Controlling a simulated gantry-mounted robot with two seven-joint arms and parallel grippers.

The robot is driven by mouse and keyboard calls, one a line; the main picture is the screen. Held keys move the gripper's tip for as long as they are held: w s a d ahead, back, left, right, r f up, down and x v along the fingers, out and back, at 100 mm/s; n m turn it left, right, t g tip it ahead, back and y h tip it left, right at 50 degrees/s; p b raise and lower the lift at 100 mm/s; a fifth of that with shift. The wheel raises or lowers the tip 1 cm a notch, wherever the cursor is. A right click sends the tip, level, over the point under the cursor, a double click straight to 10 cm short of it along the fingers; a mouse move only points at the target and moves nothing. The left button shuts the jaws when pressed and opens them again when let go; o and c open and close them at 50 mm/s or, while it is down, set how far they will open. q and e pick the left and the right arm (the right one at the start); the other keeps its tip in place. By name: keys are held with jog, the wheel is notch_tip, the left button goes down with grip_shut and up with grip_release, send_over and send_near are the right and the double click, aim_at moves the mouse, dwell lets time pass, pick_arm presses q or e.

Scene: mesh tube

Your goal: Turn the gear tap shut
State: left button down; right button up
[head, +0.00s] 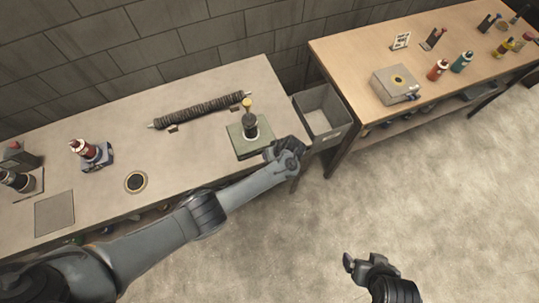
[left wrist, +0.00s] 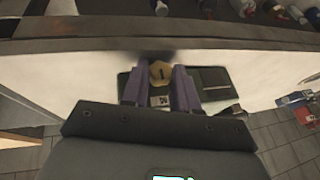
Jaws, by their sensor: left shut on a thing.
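The gear tap (head: 249,123) is a dark upright body with a yellow top on a green base plate (head: 240,145), near the right end of the grey table. My left gripper (head: 270,151) is at the front right of the base in the head view. In the left wrist view its two purple fingers (left wrist: 159,88) stand on either side of the tap's yellow part (left wrist: 161,73) and are shut on the tap. The exact contact is hard to make out. My right gripper (head: 361,264) hangs over bare floor, empty, with its fingers apart.
A mesh tube (head: 200,110) lies at the back of the grey table (head: 110,210). A red-and-white bottle (head: 84,149) and a round dark disc (head: 136,182) are further left. A grey bin (head: 322,112) stands between this table and a wooden bench (head: 350,50) with bottles.

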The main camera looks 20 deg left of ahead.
pick_arm(q)
jog(key=shift+f, duration=0.1)
jog(key=c, duration=0.9)
grip_release()
jog(key=shift+o, duration=0.2)
jog(key=shift+d+r, duration=0.2)
jog(key=shift+r, duration=0.3)
jog(key=p+v, duration=0.3)
jog(key=v, duration=0.6)
jog(key=shift+d+r, duration=0.25)
jog(key=shift+r, duration=0.1)
jog(key=shift+s, duration=0.1)
